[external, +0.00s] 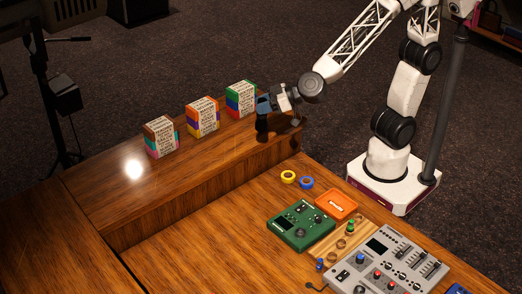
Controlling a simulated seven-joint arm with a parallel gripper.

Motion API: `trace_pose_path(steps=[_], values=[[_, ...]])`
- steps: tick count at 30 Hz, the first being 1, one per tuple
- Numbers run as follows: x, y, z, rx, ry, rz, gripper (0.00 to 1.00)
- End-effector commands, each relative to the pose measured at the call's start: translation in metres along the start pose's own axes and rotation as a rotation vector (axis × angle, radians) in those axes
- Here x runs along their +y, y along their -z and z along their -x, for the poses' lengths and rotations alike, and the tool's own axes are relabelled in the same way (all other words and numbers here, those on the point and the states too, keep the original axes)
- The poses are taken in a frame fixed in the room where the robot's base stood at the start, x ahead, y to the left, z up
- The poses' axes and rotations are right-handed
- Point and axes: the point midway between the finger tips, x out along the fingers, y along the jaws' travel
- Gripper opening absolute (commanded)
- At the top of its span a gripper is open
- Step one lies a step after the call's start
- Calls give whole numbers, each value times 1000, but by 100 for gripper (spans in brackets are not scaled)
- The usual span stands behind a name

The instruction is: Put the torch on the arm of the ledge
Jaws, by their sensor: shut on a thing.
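My gripper (263,112) is at the far right end of the raised wooden ledge (205,160), just right of the last block stack. It is shut on a small dark object (262,124), which looks like the torch, though it is too small and dark to make out clearly. The dark object hangs down close to the ledge top; I cannot tell whether it touches. The blue-and-black finger parts hide its upper portion.
Three block stacks with printed labels stand in a row on the ledge: left (160,137), middle (202,117), right (240,99), close to my gripper. The lower desk holds yellow (288,176) and blue (307,182) rings, a green device (301,225), an orange tray (337,204) and a grey mixer (390,265).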

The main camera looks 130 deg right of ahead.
Motion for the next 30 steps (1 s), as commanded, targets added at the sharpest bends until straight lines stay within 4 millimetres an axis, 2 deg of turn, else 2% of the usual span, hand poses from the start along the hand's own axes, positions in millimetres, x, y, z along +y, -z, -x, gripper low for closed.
trace_pose_path(steps=[3, 18, 24, 30], values=[[25, -8, 1, 4, -3, 0, 7], [109, -52, 15, -10, 0, 4, 7], [130, -67, 21, -23, -1, 4, 7], [138, -75, 25, -31, 0, 5, 7]])
